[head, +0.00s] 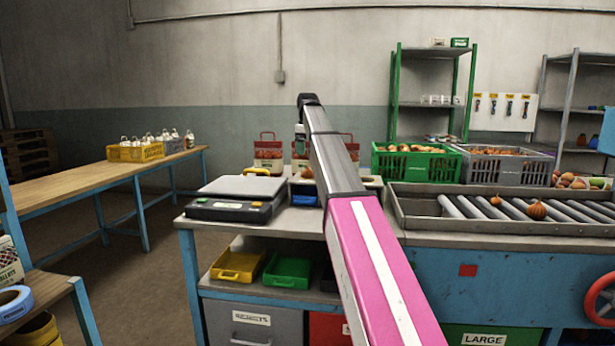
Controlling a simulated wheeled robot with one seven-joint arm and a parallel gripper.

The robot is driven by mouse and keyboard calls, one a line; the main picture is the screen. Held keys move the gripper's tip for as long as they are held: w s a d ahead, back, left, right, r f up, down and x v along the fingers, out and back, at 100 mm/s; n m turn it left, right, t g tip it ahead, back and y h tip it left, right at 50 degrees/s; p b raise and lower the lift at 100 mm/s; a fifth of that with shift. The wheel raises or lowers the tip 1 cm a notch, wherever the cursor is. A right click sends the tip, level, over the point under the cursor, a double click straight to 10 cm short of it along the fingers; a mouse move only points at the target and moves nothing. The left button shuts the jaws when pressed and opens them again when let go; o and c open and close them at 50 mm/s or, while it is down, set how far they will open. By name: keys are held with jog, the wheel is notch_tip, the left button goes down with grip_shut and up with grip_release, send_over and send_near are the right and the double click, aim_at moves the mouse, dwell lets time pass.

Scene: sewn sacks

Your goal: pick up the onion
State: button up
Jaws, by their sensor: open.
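Two small round orange-brown onions sit on the roller conveyor (465,208) at the right in the head view. The nearer onion (537,211) is the larger one, and the other onion (495,200) lies a little to its left and farther back. Both look free of contact with anything but the rollers. My arm reaches up and away through the middle of the view, left of the onions. Its far end bends down behind the arm itself, and the jaws are hidden.
A green crate (377,165) and a grey crate (467,168) of produce stand behind the conveyor. A flat scale (228,208) sits on the bench left of my arm. Red-handled sacks (268,152) stand behind it. A wooden table (70,178) is at the far left.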

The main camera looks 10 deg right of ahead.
aim_at(308, 170)
notch_tip(308, 170, down, 5)
jog(key=shift+r, duration=0.2)
jog(key=shift+w+f, duration=0.15)
jog(key=shift+f, duration=1.2)
jog(key=shift+w+f, duration=0.1)
jog(key=shift+f, duration=1.2)
jog(key=shift+c, duration=0.3)
jog(key=c, duration=1)
jog(key=shift+r, duration=0.15)
jog(key=shift+c, duration=0.2)
